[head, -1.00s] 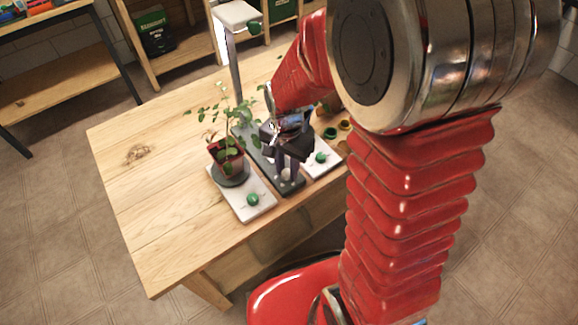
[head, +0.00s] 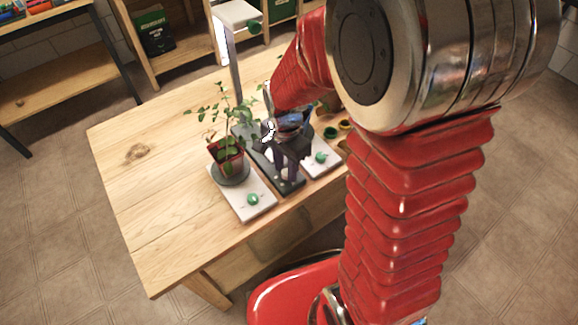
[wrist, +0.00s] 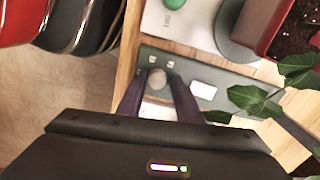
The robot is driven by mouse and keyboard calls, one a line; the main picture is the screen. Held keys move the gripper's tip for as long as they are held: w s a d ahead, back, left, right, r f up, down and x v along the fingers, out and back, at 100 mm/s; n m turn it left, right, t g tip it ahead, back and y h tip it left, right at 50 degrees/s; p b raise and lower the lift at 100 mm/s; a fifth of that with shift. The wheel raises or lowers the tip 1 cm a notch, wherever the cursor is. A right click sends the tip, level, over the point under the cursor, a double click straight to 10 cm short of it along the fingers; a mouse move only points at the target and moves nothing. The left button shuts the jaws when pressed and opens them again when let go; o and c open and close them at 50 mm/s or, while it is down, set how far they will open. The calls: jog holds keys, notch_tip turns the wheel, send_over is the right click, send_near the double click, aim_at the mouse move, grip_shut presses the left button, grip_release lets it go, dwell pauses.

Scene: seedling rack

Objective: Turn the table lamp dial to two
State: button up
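The table lamp has a long dark grey base (head: 290,188) on the wooden table and a tall grey post (head: 234,65). Its round grey dial (wrist: 157,78) shows near the front end of the base (wrist: 228,84) in the wrist view, with small pale marks around it. My gripper (head: 285,176) points down over the base. In the wrist view its two purple fingers (wrist: 157,84) stand on either side of the dial, with a narrow gap showing on each side. I cannot tell the fingertips' height against the dial. The dial is hidden behind the fingers in the head view.
A white plate with a green knob (head: 252,199) and a potted plant (head: 229,158) stands close on the left. Another green knob (head: 320,157) sits on a white plate at the right. Small coloured cups (head: 331,132) are beyond. The table's left side (head: 150,190) is clear.

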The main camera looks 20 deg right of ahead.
aim_at(286, 171)
jog(key=shift+o, duration=1.4)
jog(key=shift+d, duration=0.1)
jog(key=shift+r, duration=0.1)
notch_tip(286, 171, up, 14)
jog(key=shift+f, duration=0.25)
